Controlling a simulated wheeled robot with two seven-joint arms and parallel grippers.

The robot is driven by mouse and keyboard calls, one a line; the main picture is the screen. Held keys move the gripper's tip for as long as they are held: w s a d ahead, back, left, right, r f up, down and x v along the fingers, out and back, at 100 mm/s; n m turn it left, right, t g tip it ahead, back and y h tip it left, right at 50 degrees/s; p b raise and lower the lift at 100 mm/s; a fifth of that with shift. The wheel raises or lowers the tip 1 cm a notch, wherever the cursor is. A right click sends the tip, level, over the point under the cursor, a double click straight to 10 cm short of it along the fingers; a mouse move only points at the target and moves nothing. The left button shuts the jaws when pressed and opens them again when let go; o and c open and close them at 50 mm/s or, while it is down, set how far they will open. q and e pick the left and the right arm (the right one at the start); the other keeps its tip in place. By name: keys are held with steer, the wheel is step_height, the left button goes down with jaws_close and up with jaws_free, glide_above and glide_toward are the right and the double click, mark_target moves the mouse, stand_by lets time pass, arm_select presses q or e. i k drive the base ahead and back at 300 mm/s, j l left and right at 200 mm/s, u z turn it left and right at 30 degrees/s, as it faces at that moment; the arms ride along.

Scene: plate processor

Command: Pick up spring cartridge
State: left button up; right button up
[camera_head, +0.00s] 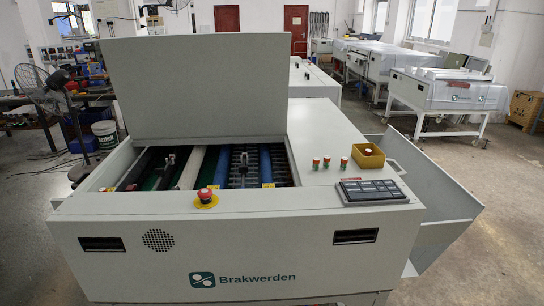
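I cannot clearly tell which thing is the spring cartridge. A small yellow box (361,159) stands on the right part of the processor's top, with a small dark reddish item (369,151) in it, too small to identify. Dark upright parts sit among the rollers in the open bay, one at the left (168,161) and one at the right (243,164). Neither of my grippers shows in the head view.
The processor (130,275) fills the foreground, with its lid (198,88) raised behind the bay. A red emergency button (206,195) stands on the front edge. A keypad (370,191) and several indicator buttons are at the right. A side panel (434,185) sticks out at the right.

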mark_target(345, 161)
steer(key=i+l, duration=0.5)
steer(key=i+l+u, duration=0.15)
steer(key=i+l, duration=0.35)
steer(key=l, duration=0.2)
